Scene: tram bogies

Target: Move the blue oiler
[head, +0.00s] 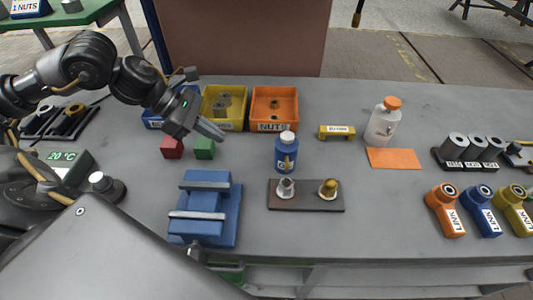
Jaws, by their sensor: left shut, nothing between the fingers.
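The blue oiler (286,157), a small blue bottle with a white cap, stands upright on the grey bench, just behind a dark plate (306,202). My left gripper (221,137) is shut and empty, above the bench to the left of the oiler and apart from it. It is near a green block (204,149). My right gripper is not in view.
A yellow bin (222,124) and an orange bin (274,127) stand behind the oiler. A blue vise (203,216) is front left. A white bottle (383,124) with an orange cap stands by an orange mat (394,158). Bench between oiler and mat is clear.

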